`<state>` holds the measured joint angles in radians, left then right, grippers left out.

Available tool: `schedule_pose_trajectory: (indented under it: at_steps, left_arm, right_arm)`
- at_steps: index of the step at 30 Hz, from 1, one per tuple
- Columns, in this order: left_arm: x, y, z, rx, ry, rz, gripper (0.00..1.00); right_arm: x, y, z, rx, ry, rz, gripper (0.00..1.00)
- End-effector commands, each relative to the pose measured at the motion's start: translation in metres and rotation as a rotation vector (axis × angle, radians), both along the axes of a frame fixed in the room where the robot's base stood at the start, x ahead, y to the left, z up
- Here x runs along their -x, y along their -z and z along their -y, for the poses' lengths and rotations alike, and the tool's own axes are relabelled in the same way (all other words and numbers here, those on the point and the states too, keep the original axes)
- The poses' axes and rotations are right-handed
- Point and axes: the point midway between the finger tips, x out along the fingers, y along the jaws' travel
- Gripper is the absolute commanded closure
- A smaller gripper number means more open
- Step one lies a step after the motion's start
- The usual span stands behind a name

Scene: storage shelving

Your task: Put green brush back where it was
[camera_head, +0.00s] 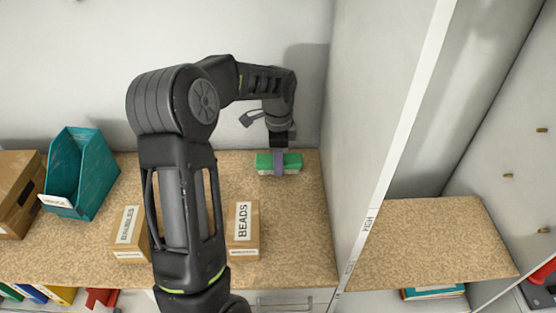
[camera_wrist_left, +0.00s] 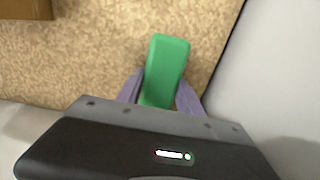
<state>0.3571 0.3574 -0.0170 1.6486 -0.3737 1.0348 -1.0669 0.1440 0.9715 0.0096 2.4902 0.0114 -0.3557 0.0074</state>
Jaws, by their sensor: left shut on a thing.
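The green brush (camera_head: 264,163) is at the back of the cork-coloured shelf, near the white upright panel. It looks like a green block with a paler lower part. My left gripper (camera_head: 280,163) reaches down from above and is shut on it. In the left wrist view the green brush (camera_wrist_left: 166,68) sits between the two purple fingers of the left gripper (camera_wrist_left: 160,95), with its far end sticking out. I cannot tell whether the brush touches the shelf. My right gripper is not in view.
A box labelled BEADS (camera_head: 243,230) and another small box (camera_head: 128,234) stand in front. A teal bin (camera_head: 82,172) and a brown box (camera_head: 17,195) are at the left. The white panel (camera_head: 375,130) closes the right side. The shelf between brush and BEADS box is clear.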

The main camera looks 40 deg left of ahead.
Motion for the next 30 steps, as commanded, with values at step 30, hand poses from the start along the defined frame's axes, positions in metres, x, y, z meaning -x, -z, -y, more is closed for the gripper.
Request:
schedule_pose_trajectory:
  at_steps: [30]
  left_arm:
    - [0.0,-0.068,0.0,0.0,0.001,0.001,0.35]
  right_arm:
    - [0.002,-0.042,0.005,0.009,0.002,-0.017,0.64]
